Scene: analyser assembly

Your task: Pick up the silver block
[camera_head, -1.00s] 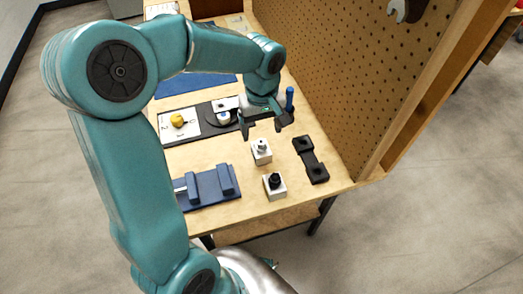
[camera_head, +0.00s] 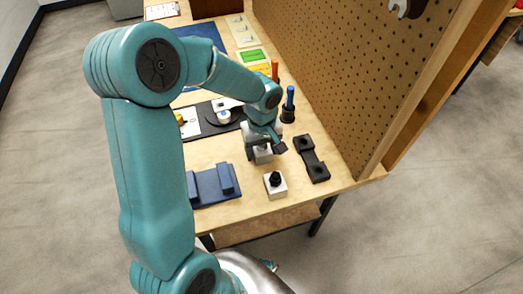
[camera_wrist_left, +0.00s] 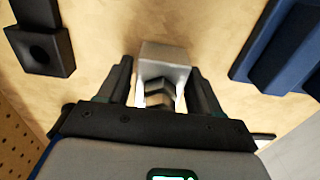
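The silver block (camera_head: 263,158) stands on the wooden table with a small knob on top. In the left wrist view, the silver block (camera_wrist_left: 165,55) lies between the two dark fingers of my left gripper (camera_wrist_left: 161,88). The fingers are apart, one on each side, and a narrow gap shows beside the block; the block still stands on the table. My right gripper is not in view.
A black two-socket holder (camera_head: 312,160) is to the right, a blue fixture (camera_head: 213,186) to the left. The pegboard wall (camera_head: 345,85) bounds the right side; a blue-handled tool (camera_head: 289,104) stands behind.

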